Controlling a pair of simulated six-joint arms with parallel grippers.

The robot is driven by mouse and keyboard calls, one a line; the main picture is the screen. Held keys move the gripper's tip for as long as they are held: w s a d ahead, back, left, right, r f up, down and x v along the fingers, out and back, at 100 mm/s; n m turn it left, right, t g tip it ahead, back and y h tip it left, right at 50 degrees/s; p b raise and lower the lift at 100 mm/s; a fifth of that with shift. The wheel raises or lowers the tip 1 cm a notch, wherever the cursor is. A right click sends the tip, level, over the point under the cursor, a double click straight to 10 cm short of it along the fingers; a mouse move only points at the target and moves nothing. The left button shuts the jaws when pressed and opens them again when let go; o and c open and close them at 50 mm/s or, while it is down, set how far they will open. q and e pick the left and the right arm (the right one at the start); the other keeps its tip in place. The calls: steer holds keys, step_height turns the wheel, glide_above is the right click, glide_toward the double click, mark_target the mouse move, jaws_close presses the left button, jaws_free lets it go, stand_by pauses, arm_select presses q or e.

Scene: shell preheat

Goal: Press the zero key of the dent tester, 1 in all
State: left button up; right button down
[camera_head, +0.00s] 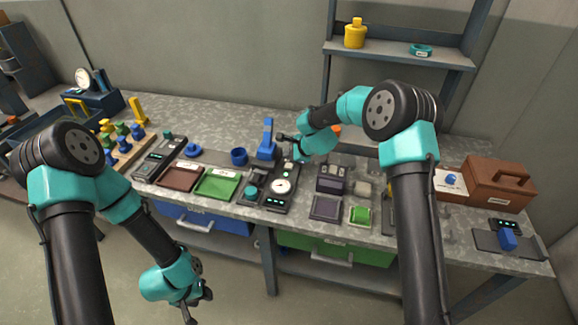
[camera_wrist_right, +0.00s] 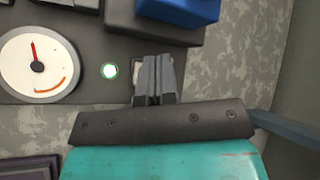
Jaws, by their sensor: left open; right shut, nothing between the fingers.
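The dent tester appears to be the dark unit with a round white dial (camera_head: 281,187) and a blue upright part (camera_head: 267,140) behind it. A small pale key (camera_wrist_right: 136,72) is partly hidden by my right gripper (camera_wrist_right: 153,85). That gripper (camera_head: 297,157) is shut and empty, its tips over or at the key; I cannot tell if they touch it. My left gripper (camera_head: 197,306) hangs open and empty in front of the bench.
A green pad (camera_head: 218,184) and a brown pad (camera_head: 181,178) lie left of the dial unit. Dark boxes (camera_head: 332,178) and a small green tray (camera_head: 360,215) stand to its right. A brown case (camera_head: 499,183) is at the far right. A shelf (camera_head: 400,54) rises behind.

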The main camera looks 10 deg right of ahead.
mark_target(289, 166)
steer(key=shift+r, duration=1.6)
